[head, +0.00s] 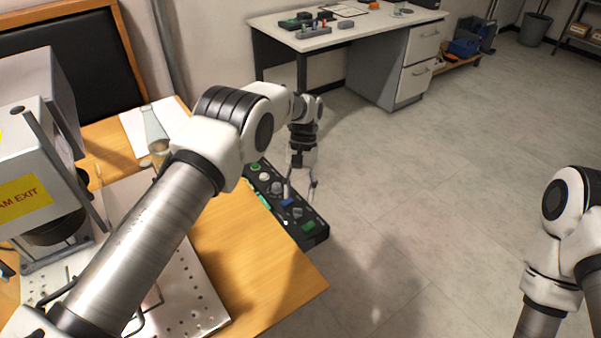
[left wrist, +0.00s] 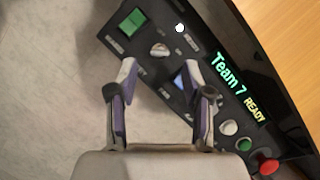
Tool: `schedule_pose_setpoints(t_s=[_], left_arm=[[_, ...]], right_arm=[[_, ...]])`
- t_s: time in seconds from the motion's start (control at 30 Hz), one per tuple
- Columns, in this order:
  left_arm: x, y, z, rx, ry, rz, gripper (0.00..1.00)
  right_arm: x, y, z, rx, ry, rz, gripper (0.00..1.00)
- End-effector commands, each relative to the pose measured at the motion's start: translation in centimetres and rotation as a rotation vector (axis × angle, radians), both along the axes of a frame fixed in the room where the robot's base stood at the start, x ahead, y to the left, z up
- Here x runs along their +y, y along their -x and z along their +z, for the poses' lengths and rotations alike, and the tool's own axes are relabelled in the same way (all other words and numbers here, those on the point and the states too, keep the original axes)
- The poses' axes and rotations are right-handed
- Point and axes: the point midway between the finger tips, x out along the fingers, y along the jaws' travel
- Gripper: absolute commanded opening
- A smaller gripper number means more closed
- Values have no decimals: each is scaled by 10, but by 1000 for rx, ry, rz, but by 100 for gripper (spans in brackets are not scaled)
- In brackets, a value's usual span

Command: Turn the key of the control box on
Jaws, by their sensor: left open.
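The black control box (head: 317,239) lies along the right edge of the wooden table in the head view. In the left wrist view the control box (left wrist: 217,34) carries a lit display (left wrist: 238,88) reading "Team 7 READY". A small silver key or knob (left wrist: 160,50) sits between a green square button (left wrist: 131,22) and a blue button (left wrist: 180,82). My left gripper (head: 299,187) is over the box, open and empty. In the left wrist view its fingertips (left wrist: 160,70) stand either side of the silver part, a little short of it; contact cannot be told.
A white laser marker (head: 35,165) and its perforated plate (head: 195,305) stand on the wooden table (head: 235,240), left of the box. A glass flask (head: 154,130) is behind my left arm. Another desk (head: 350,30) stands at the back. The floor right of the table is clear.

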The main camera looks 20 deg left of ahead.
Motion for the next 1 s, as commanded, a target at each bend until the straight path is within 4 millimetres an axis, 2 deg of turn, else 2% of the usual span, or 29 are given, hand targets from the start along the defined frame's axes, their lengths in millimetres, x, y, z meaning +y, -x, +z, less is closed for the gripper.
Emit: schedule_pose_setpoints(t_s=[0.13,0.3,0.43,0.87,0.93,1.0], left_arm=[[2,-17,38,-6,0,0,50],[3,-28,65,-3,1,-1,50],[3,-31,74,1,0,-1,50],[3,-31,76,1,0,-1,50],[3,-31,86,0,0,-1,50],[3,-31,109,-1,0,-1,50]], right_arm=[[0,0,0,0,0,0,0],[0,0,0,0,0,0,0],[0,0,0,0,0,0,0],[0,0,1,0,0,0,0],[0,0,11,0,0,0,0],[0,0,34,1,0,0,0]])
